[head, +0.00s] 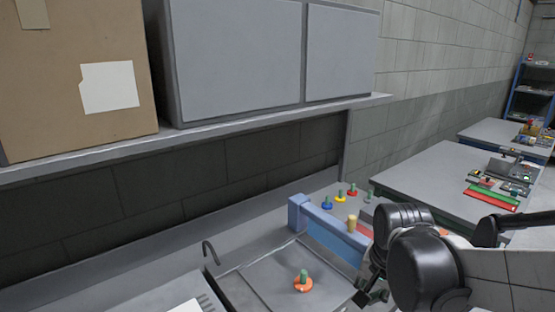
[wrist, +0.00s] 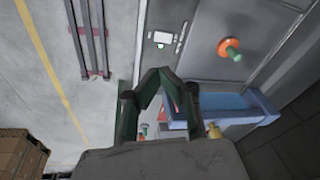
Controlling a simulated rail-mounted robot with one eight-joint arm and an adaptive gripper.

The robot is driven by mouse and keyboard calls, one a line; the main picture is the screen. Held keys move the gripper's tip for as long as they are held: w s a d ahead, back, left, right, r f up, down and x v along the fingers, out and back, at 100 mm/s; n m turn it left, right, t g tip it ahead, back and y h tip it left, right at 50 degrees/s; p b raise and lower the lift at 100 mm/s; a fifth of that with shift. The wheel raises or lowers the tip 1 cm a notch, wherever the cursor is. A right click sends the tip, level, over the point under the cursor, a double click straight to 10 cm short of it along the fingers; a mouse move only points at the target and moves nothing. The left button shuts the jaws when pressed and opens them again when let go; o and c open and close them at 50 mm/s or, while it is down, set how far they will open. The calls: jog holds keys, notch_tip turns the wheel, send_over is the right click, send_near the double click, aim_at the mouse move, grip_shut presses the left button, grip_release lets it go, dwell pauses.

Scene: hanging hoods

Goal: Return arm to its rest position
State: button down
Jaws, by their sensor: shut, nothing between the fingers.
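My gripper (wrist: 157,75) is shut and empty in the wrist view, its two dark green fingers meeting at the tips. In the head view my gripper (head: 368,292) shows only in part at the lower right, largely hidden by my black and grey arm. The arm is bent over the front right of the bench, near the blue bar. The fingers are apart from the orange base with a green peg (head: 303,281), which also shows at the upper right of the wrist view (wrist: 230,48).
A blue bar (head: 330,228) stands on the bench, with several coloured pegs (head: 340,196) behind it. A shelf above holds a cardboard box (head: 75,80) and a grey cabinet (head: 235,60). Another table (head: 430,175) stands at the right. In the wrist view, floor lies at the left.

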jog(key=s+r+n+t+b, duration=0.1)
jog(key=s+r+n+t, duration=0.3)
jog(key=s, duration=0.5)
jog(key=shift+s+r+n, duration=0.2)
jog(key=shift+r+n, duration=1)
jog(key=shift+r, duration=0.35)
